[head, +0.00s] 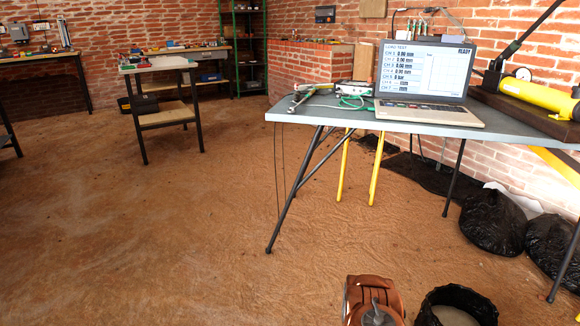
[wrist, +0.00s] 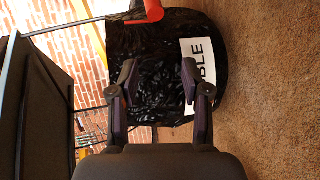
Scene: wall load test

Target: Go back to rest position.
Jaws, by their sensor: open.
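My gripper (wrist: 158,75) shows in the wrist view with its two dark fingers apart and nothing between them. Beyond the fingers is a black plastic bag (wrist: 218,30) with a white label (wrist: 197,75) whose visible letters read "BLE". The wrist picture is turned on its side. I cannot tell whether the fingertips touch the bag. My gripper does not show clearly in the head view; a copper-coloured part (head: 374,300) that may be mine is at the bottom edge.
A folding table (head: 330,112) holds a laptop (head: 425,70) reading "READY" and a yellow pump (head: 535,95). Black bags (head: 497,222) lie under its right end. A black-lined bucket (head: 455,308) stands at the bottom. A small stand (head: 160,68) is at the back left. The left floor is clear.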

